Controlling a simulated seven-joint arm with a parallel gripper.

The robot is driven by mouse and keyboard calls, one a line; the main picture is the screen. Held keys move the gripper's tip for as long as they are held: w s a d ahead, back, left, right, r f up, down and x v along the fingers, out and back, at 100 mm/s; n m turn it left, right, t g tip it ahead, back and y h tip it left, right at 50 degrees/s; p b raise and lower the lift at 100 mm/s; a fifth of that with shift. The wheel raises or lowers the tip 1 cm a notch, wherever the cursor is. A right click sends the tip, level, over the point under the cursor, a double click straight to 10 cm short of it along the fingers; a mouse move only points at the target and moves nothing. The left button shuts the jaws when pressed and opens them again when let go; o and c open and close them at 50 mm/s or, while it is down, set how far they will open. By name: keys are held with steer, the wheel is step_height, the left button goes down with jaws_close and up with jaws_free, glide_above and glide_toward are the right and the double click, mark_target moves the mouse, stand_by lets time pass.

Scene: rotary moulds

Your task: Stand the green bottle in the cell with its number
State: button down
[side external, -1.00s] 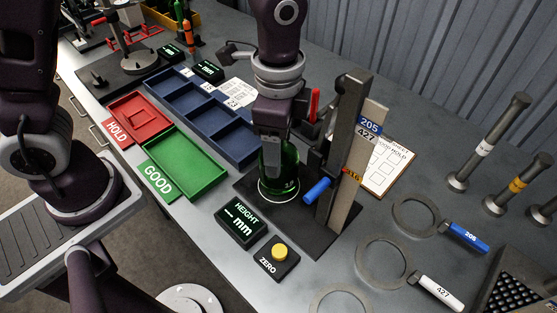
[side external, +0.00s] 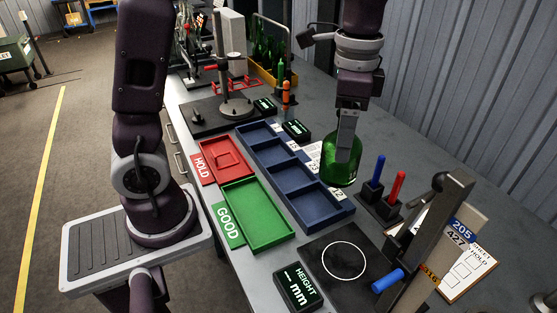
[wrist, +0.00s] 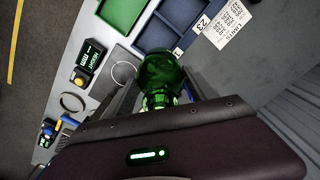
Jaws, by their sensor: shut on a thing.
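My gripper (side external: 347,135) points down and is shut on the green bottle (side external: 341,168), holding it upright in the air. In the side view the bottle overlaps the right edge of the blue tray (side external: 313,207), near the white number labels; its exact height above the bench is hard to tell. The tray is a row of several cells, and those I can see look empty. One label (side external: 338,193) seems to read 12. The wrist view also shows the bottle (wrist: 160,75), and a label reading 23 (wrist: 203,23) beside a tray cell. I cannot read a number on the bottle.
The green GOOD tray (side external: 258,215) and red HOLD tray (side external: 224,153) lie left of the blue tray. The black gauge plate (side external: 343,262) with its white ring is empty, its upright post (side external: 425,240) at right. Blue and red handles stand in a holder (side external: 378,208).

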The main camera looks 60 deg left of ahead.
steer(key=s+a+n, duration=0.3)
steer(key=a+n, duration=0.5)
steer(key=a, duration=1.4)
step_height(320, 180, down, 10)
steer(key=shift+a+f, duration=0.2)
steer(key=shift+a, duration=0.05)
steer(key=shift+c, duration=1.4)
jaws_free()
steer(key=shift+f, duration=0.1)
